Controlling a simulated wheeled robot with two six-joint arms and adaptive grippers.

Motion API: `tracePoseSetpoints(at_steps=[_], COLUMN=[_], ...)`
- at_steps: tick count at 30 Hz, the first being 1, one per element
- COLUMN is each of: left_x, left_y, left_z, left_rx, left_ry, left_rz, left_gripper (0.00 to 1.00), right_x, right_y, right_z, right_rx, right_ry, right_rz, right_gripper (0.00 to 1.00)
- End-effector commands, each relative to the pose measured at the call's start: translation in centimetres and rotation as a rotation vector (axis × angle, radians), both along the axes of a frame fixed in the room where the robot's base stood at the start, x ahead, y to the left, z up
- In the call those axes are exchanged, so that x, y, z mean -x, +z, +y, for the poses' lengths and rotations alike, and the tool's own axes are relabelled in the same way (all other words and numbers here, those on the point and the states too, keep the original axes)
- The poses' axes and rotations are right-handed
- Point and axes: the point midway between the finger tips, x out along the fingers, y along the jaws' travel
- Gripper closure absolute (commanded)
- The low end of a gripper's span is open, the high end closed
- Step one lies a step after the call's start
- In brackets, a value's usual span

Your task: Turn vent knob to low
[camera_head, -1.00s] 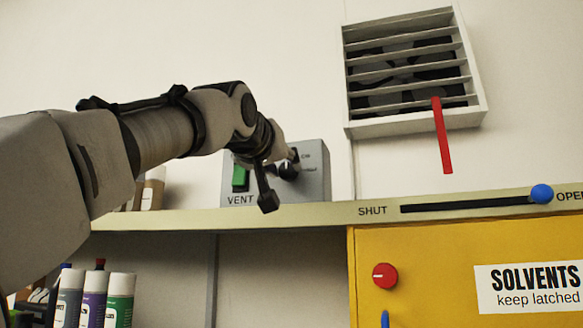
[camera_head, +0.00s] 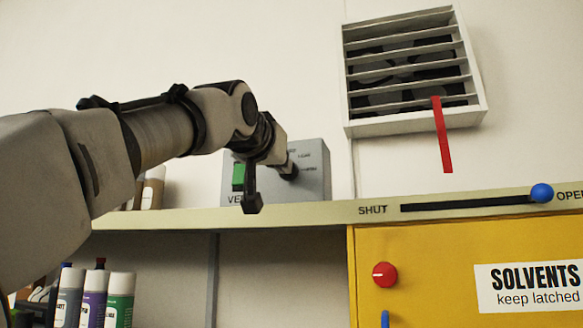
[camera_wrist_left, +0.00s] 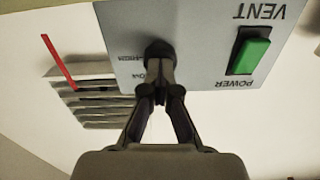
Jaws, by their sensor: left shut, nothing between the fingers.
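The grey vent control box (camera_head: 315,185) stands on the shelf against the wall, with a green power switch (camera_head: 238,177) on its left. The dark vent knob (camera_head: 289,169) is on its right side, with small printed labels beside it. In the left wrist view, the box appears upside down and the knob (camera_wrist_left: 160,52) lies straight ahead of the fingertips. My left gripper (camera_wrist_left: 160,92) is shut and empty, its tips at or very near the knob; contact cannot be told. The knob's pointer is hidden, so its setting cannot be read. My right gripper is not in view.
A louvred vent (camera_head: 410,75) with a red strip (camera_head: 442,135) hangs on the wall at the upper right. The shelf edge (camera_head: 290,216) carries a SHUT/OPEN slider with a blue ball (camera_head: 542,194) near OPEN. A yellow cabinet (camera_head: 450,250) and several bottles are below.

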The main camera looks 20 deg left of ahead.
Motion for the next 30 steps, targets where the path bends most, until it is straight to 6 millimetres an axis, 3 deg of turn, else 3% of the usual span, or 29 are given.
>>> tracePoseSetpoints(at_steps=[15,30], left_x=[-0.14,-0.13], left_y=[-0.18,-0.16], left_z=[-0.05,-0.04], left_rx=[-0.393,-0.502], left_ry=[0.001,0.001], left_rz=[-0.01,-0.014], left_gripper=[1.0,1.0], right_x=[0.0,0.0], right_y=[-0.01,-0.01], right_z=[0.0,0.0], right_rx=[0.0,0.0], right_ry=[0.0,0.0], right_rz=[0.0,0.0], right_gripper=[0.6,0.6])
